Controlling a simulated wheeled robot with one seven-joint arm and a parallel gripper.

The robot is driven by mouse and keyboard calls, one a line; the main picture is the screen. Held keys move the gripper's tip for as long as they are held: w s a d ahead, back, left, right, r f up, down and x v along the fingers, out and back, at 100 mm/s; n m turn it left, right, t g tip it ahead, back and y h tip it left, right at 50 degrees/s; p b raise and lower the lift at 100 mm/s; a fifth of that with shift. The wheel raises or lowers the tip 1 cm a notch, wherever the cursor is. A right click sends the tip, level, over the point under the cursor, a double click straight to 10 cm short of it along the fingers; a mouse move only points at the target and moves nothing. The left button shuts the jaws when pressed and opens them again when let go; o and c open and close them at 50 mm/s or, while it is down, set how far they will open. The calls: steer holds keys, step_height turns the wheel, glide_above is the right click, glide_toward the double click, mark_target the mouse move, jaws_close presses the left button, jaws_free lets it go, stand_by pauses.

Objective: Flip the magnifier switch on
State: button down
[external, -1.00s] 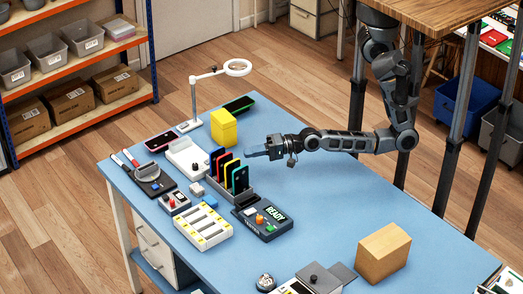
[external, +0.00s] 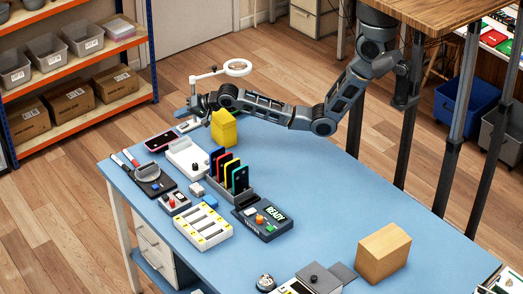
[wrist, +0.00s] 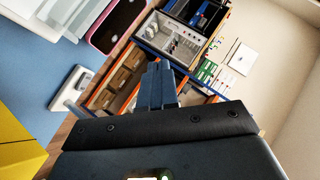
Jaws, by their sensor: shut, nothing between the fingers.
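The white magnifier has a ring lens (external: 238,68) on a jointed arm at the far left of the blue table. Its base (external: 188,125) shows below my gripper, and in the wrist view it appears as a white plate (wrist: 68,92) at left. My gripper (external: 182,113) is at the magnifier's post, hiding its lower part. In the wrist view the fingers (wrist: 157,72) are together and empty, to the right of the base. I cannot tell whether they touch the magnifier. The switch cannot be made out.
A yellow block (external: 223,128) stands close beside my forearm. A pink-edged phone (external: 161,140) and a white device (external: 187,157) lie in front of the magnifier. A rack of coloured phones (external: 231,180) stands mid-table.

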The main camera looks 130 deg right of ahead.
steer(key=s+d+f+n+g+y+b, duration=0.1)
steer(key=s+d+g, duration=0.3)
steer(key=d, duration=0.6)
steer(key=shift+s+f+n+y, duration=0.4)
steer(key=shift+s+f+n, duration=0.1)
steer(key=shift+s, duration=0.75)
steer(key=shift+d, duration=0.1)
steer(key=shift+f, duration=0.1)
steer(key=b, duration=0.6)
glide_above(186, 125)
steer(key=f, duration=0.6)
steer(key=shift+w+f, duration=0.1)
steer(key=shift+w, duration=0.2)
steer(key=shift+s+f+b, duration=0.15)
steer(key=shift+f+b, duration=0.25)
steer(key=shift+f, duration=0.7)
steer(key=shift+f, duration=0.2)
steer(key=shift+f, duration=0.2)
steer(key=shift+s, duration=0.1)
